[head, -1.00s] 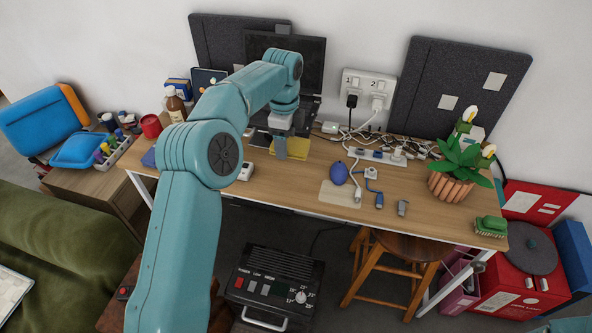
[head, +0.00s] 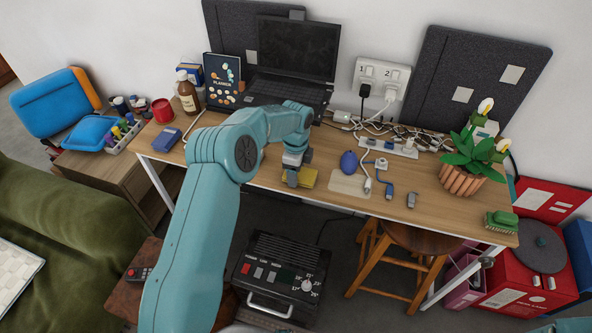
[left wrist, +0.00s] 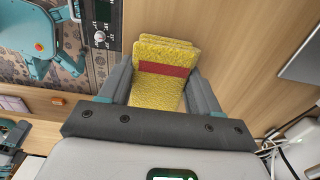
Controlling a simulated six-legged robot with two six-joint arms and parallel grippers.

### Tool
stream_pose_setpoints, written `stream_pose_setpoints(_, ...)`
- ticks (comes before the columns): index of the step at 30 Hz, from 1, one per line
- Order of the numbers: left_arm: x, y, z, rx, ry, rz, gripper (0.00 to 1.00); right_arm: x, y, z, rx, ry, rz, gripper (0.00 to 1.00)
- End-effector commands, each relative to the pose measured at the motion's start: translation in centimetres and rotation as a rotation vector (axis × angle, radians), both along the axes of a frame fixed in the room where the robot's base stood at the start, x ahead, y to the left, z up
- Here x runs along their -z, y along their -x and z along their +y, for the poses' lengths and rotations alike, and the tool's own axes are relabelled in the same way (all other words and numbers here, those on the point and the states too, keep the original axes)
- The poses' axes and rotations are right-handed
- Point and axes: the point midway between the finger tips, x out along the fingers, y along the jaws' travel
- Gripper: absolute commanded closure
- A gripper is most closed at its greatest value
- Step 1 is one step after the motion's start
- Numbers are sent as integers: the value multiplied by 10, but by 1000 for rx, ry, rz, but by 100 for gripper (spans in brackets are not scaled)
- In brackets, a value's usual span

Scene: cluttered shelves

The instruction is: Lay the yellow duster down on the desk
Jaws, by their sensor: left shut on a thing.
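The yellow duster (head: 309,179) is a folded yellow cloth by the front edge of the wooden desk (head: 335,204). In the left wrist view the duster (left wrist: 155,92) shows a fuzzy yellow surface with a red band across it. My left gripper (head: 292,180) is shut on it, with one finger on each side. The duster is low over the desk or touching it; I cannot tell which.
A dark laptop (head: 290,75) stands behind, with a brown bottle (head: 187,97) to its left. A potted plant (head: 470,170) stands at the right end.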

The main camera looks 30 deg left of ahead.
Motion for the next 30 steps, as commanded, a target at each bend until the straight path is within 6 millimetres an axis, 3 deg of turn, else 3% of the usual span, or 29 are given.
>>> stream_pose_setpoints(7, 4, 0, 0, 0, 0, 0, 66, 5, 0, 0, 0, 0, 0, 57)
stream_pose_setpoints(8, 3, 0, 0, 0, 0, 0, 31, 4, 0, 0, 0, 0, 0, 57)
stream_pose_setpoints(9, 3, 0, 0, 0, 0, 0, 18, 3, 0, 0, 0, 0, 0, 57)
stream_pose_setpoints(10, 3, 0, 0, 0, 0, 0, 12, 3, 0, 0, 0, 0, 0, 57)
stream_pose_setpoints(18, 2, 0, 0, 0, 0, 0, 12, 2, 0, 0, 0, 0, 0, 57)
stream_pose_setpoints(22, -8, 0, 0, 0, 0, -2, 12, 1, 0, 0, 0, 0, 0, 57)
stream_pose_setpoints(30, -68, -1, 0, 0, -1, -5, 12, 4, 0, 0, 0, 0, 0, 57)
